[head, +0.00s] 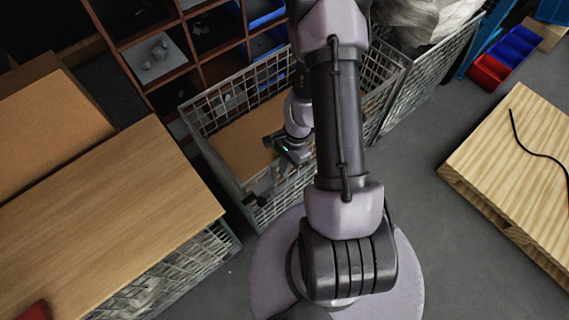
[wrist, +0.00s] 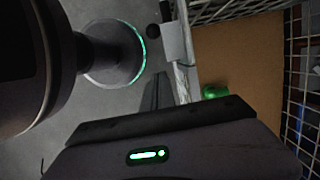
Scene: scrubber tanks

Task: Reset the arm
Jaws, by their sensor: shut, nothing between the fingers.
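My gripper (head: 272,143) is a dark tool at the end of my arm, with a small green light. In the head view it hangs folded close to my arm column, over the near side of a wire mesh basket (head: 228,170). In the wrist view its dark fingers (wrist: 155,92) are shut and hold nothing. The basket's rim (wrist: 186,80) and brown floor (wrist: 240,60) lie beside and beyond them. Part of my wrist is hidden behind my upper arm in the head view.
A wooden board (head: 110,215) tops another mesh cage at left. A shelf with compartments (head: 160,55) stands behind. A pallet (head: 525,160) with a black cable is at right, near red and blue bins (head: 488,72). Grey floor (head: 430,220) is clear between.

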